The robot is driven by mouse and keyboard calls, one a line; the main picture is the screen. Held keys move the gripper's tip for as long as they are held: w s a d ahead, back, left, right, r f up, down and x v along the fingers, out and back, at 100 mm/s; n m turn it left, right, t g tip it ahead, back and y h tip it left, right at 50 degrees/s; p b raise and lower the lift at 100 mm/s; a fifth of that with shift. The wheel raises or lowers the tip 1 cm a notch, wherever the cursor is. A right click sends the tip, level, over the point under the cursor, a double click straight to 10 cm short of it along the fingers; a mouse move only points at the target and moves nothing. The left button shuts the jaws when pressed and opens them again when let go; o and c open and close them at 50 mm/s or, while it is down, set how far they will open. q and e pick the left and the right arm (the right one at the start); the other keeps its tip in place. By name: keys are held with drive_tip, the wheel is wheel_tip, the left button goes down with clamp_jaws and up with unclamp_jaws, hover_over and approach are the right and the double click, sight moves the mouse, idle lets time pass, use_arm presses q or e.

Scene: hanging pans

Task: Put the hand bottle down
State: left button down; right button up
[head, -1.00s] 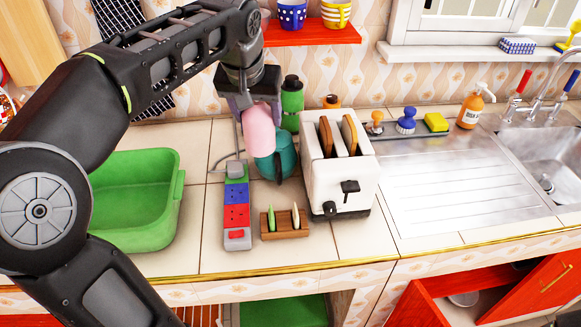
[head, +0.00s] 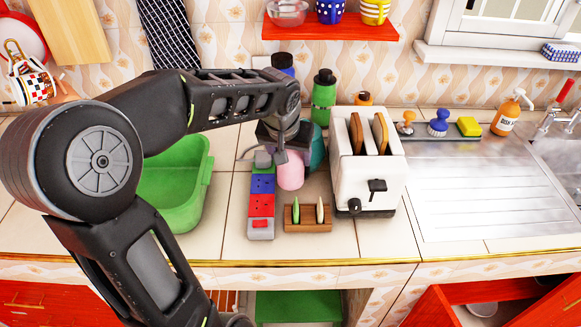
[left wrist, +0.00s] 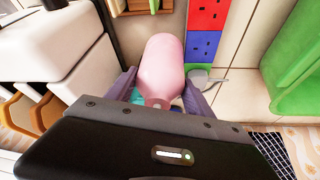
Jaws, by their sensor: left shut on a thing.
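The hand bottle, a pink rounded bottle (head: 291,172), is held in my left gripper (head: 284,146), between the power strip and the toaster. In the left wrist view the pink bottle (left wrist: 163,62) sits between the two purple-grey fingers of my left gripper (left wrist: 160,92), which are shut on it. The bottle hangs below the hand; whether its lower end touches the counter (head: 337,244) cannot be told. My right gripper is not in view.
A white toaster (head: 346,185) stands close right and a teal vessel (head: 318,150) just behind. A power strip (head: 262,205) and wooden rack (head: 308,226) lie in front. A green tub (head: 176,200) is left, a green bottle (head: 323,103) behind.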

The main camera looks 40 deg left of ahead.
sight(290, 169)
use_arm(q)
drive_tip(key=shift+r, duration=0.1)
drive_tip(key=shift+f, duration=2.25)
drive_tip(key=shift+f, duration=0.15)
drive_tip(key=shift+c, duration=1.9)
unclamp_jaws()
drive_tip(key=shift+s+r, duration=0.1)
drive_tip(key=shift+r, duration=0.25)
drive_tip(key=v, duration=1.1)
drive_tip(key=shift+r, duration=0.25)
